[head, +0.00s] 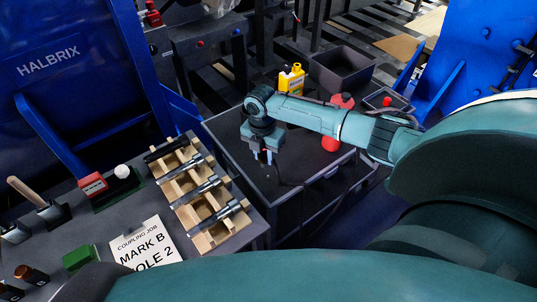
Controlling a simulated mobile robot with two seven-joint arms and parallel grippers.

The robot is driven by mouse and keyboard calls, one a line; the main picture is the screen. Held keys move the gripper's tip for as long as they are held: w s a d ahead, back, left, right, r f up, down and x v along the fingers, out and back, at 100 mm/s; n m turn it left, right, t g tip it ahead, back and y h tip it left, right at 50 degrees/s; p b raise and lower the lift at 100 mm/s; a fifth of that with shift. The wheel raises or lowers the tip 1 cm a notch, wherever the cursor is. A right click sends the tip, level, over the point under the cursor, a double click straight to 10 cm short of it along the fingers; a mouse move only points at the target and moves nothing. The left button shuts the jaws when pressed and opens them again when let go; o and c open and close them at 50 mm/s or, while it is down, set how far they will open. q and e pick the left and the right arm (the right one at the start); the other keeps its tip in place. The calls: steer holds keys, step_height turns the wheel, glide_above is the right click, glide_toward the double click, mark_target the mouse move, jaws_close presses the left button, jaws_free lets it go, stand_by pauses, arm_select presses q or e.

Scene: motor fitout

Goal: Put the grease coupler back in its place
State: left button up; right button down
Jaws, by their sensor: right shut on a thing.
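My right gripper (263,158) points down over the dark top of a grey cart (225,135), left of its middle. It is shut on a small dark thing, which I take to be the grease coupler; the fingers hide most of it. A thin dark hose (290,184) runs from just below the fingers toward the right. I cannot tell whether the held thing touches the cart top. The place for the coupler cannot be made out. My left gripper is out of view.
A yellow bottle (291,79), a dark open bin (342,69) and red round items (331,144) are at the cart's back and right.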

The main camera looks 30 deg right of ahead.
steer(key=shift+d+r+n, duration=0.15)
steer(key=shift+d+n, duration=0.25)
steer(key=shift+d, duration=0.3)
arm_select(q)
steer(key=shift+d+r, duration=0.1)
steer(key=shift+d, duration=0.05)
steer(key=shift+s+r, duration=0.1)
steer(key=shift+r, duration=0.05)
arm_select(e)
steer(key=shift+r, duration=0.15)
